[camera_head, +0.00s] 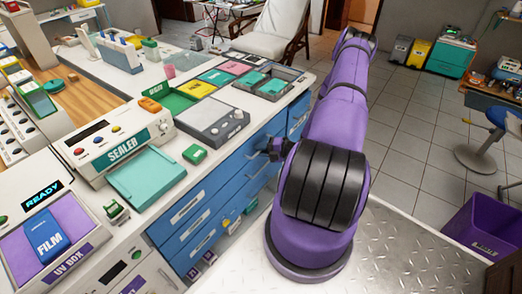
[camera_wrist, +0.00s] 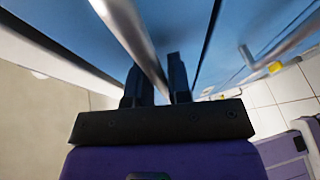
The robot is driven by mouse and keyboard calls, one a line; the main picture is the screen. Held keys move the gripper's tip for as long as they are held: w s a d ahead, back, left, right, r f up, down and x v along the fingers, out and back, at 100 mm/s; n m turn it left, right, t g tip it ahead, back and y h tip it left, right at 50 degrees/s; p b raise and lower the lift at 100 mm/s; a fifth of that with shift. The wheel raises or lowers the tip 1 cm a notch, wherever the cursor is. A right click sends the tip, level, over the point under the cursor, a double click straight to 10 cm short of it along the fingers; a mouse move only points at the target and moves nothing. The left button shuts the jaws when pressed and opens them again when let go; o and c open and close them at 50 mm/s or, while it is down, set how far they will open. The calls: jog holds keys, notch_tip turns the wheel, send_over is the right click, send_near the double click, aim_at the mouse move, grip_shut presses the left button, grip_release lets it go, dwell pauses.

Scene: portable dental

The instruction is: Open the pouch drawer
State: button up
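The blue drawers (camera_head: 189,228) form the front of the white-topped counter, with pale label strips too small to read, so I cannot tell which is the pouch drawer. My gripper (camera_head: 273,149) is at the upper part of this front, right of the middle, partly hidden by my purple arm. In the wrist view, a silver bar handle (camera_wrist: 127,25) runs between the two dark fingers of my gripper (camera_wrist: 160,85). The fingers are close together, one on each side of the bar, and look shut on it. The blue drawer face lies just beyond.
The counter holds a sealer (camera_head: 115,145), a UV box (camera_head: 48,240) and coloured trays (camera_head: 215,77). A purple bin (camera_head: 487,228) stands on the floor at right. The tiled floor (camera_head: 410,150) right of my arm is largely clear.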

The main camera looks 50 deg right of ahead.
grip_shut()
jog(key=shift+s, duration=0.1)
jog(key=s+d, duration=0.2)
jog(key=s, duration=2.1)
jog(key=shift+s, duration=0.4)
jog(key=shift+o, duration=2.2)
grip_release()
jog(key=v, duration=1)
jog(key=shift+s+d, duration=0.15)
jog(key=shift+s, duration=0.2)
